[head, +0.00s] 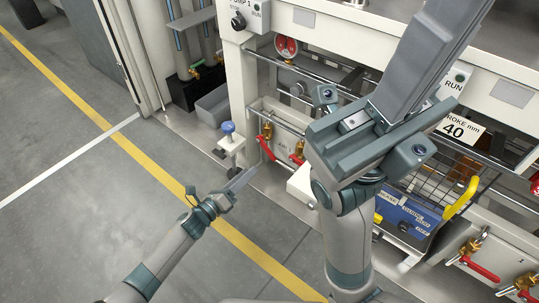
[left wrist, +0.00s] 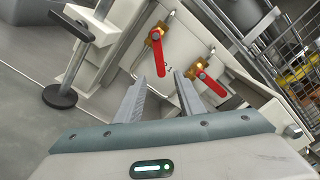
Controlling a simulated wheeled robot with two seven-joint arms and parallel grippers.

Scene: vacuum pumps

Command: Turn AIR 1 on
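Two brass valves with red lever handles sit on a pale panel low on the pump frame. The left red handle (head: 266,148) and the right red handle (head: 297,159) both show in the head view. In the left wrist view, the left handle (left wrist: 160,61) hangs down from its brass body and the right handle (left wrist: 211,85) slants down to the right. I cannot read which is AIR 1. My left gripper (head: 248,173) is open and empty, its fingers (left wrist: 160,78) apart just short of the valves. My right gripper (head: 425,65) is raised in front of the frame; its finger gap is hidden.
A blue-topped clamp-like post (head: 227,128) stands left of the valves; its black foot (left wrist: 59,96) shows in the left wrist view. A wire basket (head: 432,188) and more red-handled valves (head: 480,268) are at right. Open floor (head: 70,170) lies at left.

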